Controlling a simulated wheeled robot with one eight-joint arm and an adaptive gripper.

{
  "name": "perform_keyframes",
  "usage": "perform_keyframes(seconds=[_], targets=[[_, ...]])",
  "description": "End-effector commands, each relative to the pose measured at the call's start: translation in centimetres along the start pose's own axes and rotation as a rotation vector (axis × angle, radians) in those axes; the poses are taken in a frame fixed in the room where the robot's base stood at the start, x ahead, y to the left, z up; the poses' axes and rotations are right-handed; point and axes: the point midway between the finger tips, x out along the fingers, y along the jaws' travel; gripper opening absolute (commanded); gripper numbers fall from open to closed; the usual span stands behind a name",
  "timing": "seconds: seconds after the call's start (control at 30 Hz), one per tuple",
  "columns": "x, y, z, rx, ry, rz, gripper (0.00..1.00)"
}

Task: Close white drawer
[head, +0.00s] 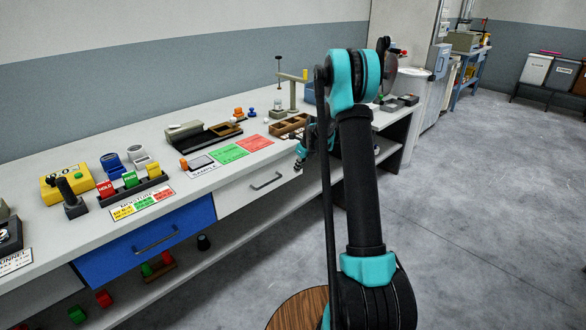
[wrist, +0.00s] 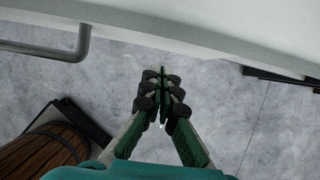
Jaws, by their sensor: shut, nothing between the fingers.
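The white drawer (head: 236,196) is in the front of the long white bench, just right of the blue drawer. Its front has a grey bar handle (head: 267,180). In the head view I cannot tell whether it stands slightly out from the bench. My gripper (head: 299,166) is near the right end of this drawer's front, partly hidden by my arm. In the wrist view my gripper (wrist: 160,74) is shut and empty, fingertips close below a white surface (wrist: 225,35). A grey bar handle (wrist: 82,42) is to the left, apart from the fingers.
The blue drawer (head: 112,258) is at the left. The bench top (head: 215,193) holds switches, coloured cards and a small stand. A lower shelf (head: 205,265) carries red and green blocks. A round wooden top (head: 293,311) is close to my arm. The floor (head: 480,220) at the right is clear.

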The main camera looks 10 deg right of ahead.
Motion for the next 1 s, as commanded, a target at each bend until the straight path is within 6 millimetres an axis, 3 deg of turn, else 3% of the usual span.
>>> perform_keyframes(seconds=[0.07, 0.4, 0.7, 0.87, 1.0], targets=[[-0.8, -0.6, -1.1, 0.002, 0.002, 0.000, 0.00], [-7.5, -0.5, -1.1, 0.000, 0.004, 0.002, 0.00], [-10.4, -0.2, -1.1, -0.014, 0.005, 0.001, 0.00], [-12.3, 1.8, -2.7, -0.184, 0.014, -0.012, 0.00], [-14.9, 5.4, -5.8, -0.495, 0.033, -0.033, 0.00]])
